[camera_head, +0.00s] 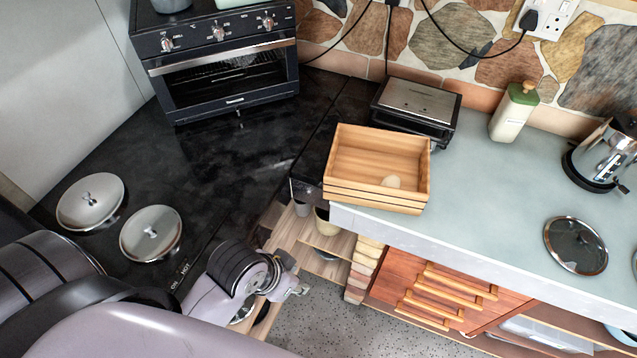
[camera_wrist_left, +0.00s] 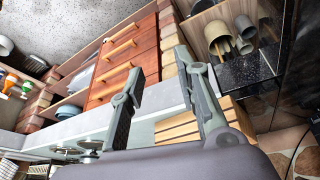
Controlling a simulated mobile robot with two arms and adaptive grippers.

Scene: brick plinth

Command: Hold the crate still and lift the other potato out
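The wooden crate (camera_head: 376,196) stands on the pale counter near its left front corner, with its slatted front facing me. Crate slats (camera_wrist_left: 178,130) show behind the fingers there. My right gripper is not in view.
A black sandwich press (camera_head: 416,105) stands close behind the crate. A green-capped bottle (camera_head: 513,110), a kettle (camera_head: 604,155) and a glass lid (camera_head: 575,245) are on the counter to the right. A toaster oven (camera_head: 225,75) stands at the back left. Drawers (camera_head: 440,295) lie below the counter.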

